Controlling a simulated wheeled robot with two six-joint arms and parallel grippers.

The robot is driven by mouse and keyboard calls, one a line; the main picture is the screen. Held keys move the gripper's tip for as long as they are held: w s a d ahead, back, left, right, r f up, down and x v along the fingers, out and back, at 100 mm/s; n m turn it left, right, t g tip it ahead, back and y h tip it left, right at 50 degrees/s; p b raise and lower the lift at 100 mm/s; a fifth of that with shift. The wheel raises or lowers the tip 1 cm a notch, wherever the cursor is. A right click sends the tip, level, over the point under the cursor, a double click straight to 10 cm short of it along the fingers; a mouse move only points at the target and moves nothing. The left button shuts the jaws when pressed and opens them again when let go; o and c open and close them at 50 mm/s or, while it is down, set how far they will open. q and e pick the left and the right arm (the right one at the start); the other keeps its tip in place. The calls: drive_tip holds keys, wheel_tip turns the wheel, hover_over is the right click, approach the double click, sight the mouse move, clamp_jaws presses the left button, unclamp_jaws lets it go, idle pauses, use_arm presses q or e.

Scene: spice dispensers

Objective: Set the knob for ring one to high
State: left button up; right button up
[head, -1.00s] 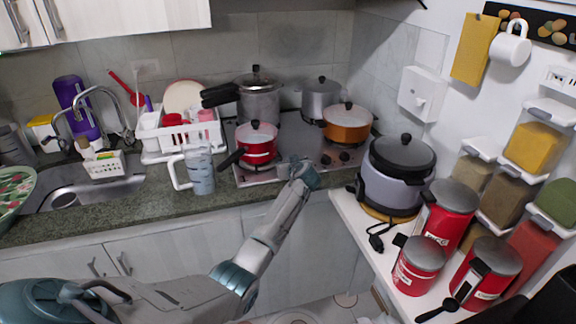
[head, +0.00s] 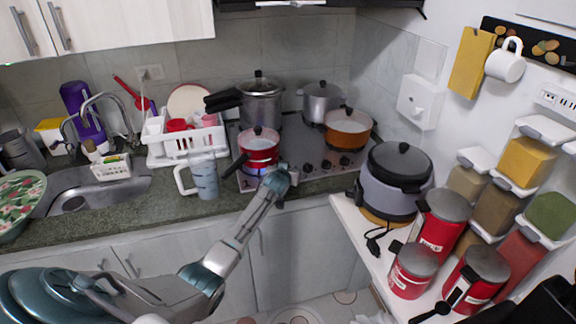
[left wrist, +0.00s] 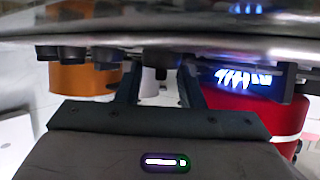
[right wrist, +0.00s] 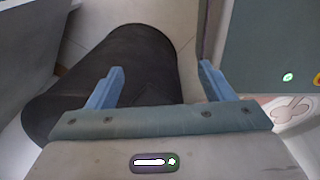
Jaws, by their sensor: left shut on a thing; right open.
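The cooktop (head: 290,140) is set in the counter, with dark knobs (head: 309,167) along its front right. In the left wrist view the picture is upside down and several knobs (left wrist: 75,53) hang in a row. My left gripper (head: 280,178) is at the cooktop's front edge, right of the red pot (head: 259,150). In the left wrist view its fingers (left wrist: 157,88) are on either side of one dark knob (left wrist: 155,73), shut on it. A blue flame (left wrist: 243,77) burns under the red pot. My right gripper (right wrist: 160,85) is open and empty, away from the cooktop.
An orange pot (head: 347,130), a pressure cooker (head: 260,103) and a grey pot (head: 320,103) stand on the cooktop. A measuring jug (head: 204,177) stands left of it. A rice cooker (head: 396,183) and red canisters (head: 440,222) occupy the white side counter.

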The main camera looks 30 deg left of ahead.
use_arm(q)
drive_tip(key=shift+f, duration=0.1)
drive_tip(key=o, duration=1)
drive_tip(key=shift+b+v, duration=1.25)
drive_tip(key=shift+v, duration=4.2)
